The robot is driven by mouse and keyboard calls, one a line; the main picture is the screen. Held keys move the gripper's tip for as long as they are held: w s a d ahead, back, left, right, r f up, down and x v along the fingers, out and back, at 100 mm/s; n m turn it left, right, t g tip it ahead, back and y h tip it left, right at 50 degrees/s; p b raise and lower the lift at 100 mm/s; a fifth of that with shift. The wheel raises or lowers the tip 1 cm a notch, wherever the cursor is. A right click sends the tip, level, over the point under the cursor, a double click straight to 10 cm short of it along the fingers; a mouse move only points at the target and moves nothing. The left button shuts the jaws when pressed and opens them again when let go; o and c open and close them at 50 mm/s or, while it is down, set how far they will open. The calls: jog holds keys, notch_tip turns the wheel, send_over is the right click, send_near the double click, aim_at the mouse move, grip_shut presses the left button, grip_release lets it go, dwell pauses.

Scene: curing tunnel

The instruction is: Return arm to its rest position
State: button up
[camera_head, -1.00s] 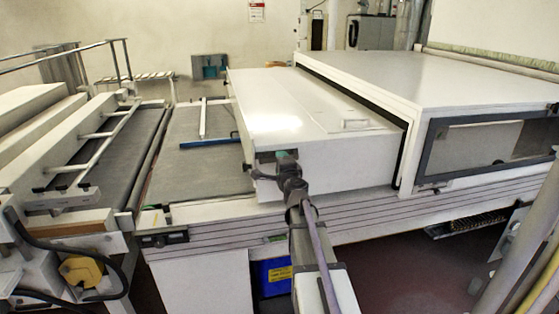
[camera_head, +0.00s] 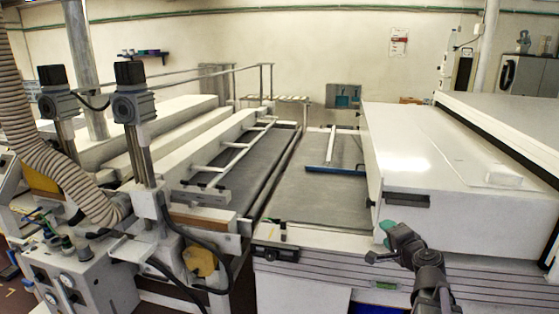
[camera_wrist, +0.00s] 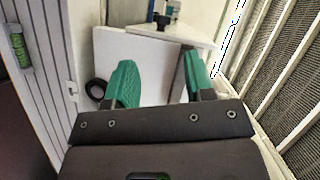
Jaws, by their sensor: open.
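My arm (camera_head: 428,272) rises from the bottom edge right of centre in the head view. My gripper (camera_head: 383,236) shows at its end, in front of the white hood's near face in the picture. I cannot tell how far apart they are. In the wrist view my gripper (camera_wrist: 158,80) has two green fingers spread apart, with nothing held between them. A white panel and a dark ring (camera_wrist: 96,88) show beyond the fingers.
The white hood (camera_head: 440,150) stands at the right above the conveyor frame. A dark belt (camera_head: 315,190) lies left of it, with a blue bar (camera_head: 336,170) across it. A post-mounted machine (camera_head: 140,160) and ribbed hose (camera_head: 50,150) stand at the left.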

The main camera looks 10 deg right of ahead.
jog(key=s+a+f+n+g, duration=0.7)
jog(key=s+a+g, duration=0.1)
jog(key=a, duration=0.2)
jog(key=s+a+f+n+g+h, duration=0.1)
jog(key=s+a+f+n+g, duration=0.5)
jog(key=s+a, duration=0.3)
jog(key=shift+s+a+f+n+g, duration=0.15)
jog(key=shift+a+f+n+g, duration=0.3)
jog(key=shift+a+g, duration=0.55)
